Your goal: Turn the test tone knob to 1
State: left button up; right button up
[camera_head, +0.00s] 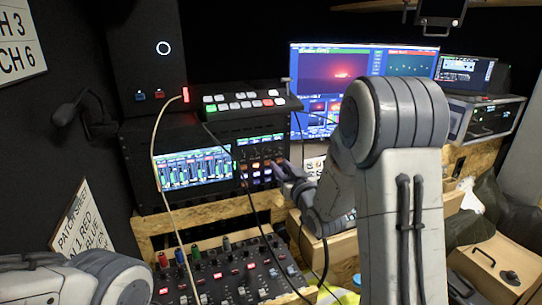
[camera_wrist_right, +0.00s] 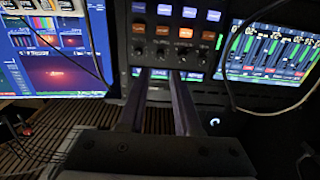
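The rack panel with lit buttons and a row of small dark knobs (camera_wrist_right: 183,53) fills the top middle of the right wrist view. In the head view this panel (camera_head: 258,158) stands right of the level-meter screen. Labels are too small to read, so I cannot tell which knob is the test tone knob or its setting. My right gripper (camera_wrist_right: 166,74) points at the panel, its fingertips just short of the knob row, with a narrow gap between the fingers. In the head view the right gripper (camera_head: 284,172) is at the panel's right edge. My left gripper is out of view.
A mixer (camera_head: 225,275) with coloured knobs lies below the panel. A switcher (camera_head: 245,103) sits above it. Loose cables (camera_head: 157,150) hang across the rack and mixer. A large monitor (camera_head: 310,65) stands behind my right arm. A level-meter screen (camera_head: 190,168) is on the left.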

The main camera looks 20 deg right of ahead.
aim_at(269, 153)
jog(key=w+p, duration=0.1)
jog(key=w, duration=0.7)
jog(key=shift+a, duration=0.15)
jog(key=shift+c, duration=0.4)
grip_shut()
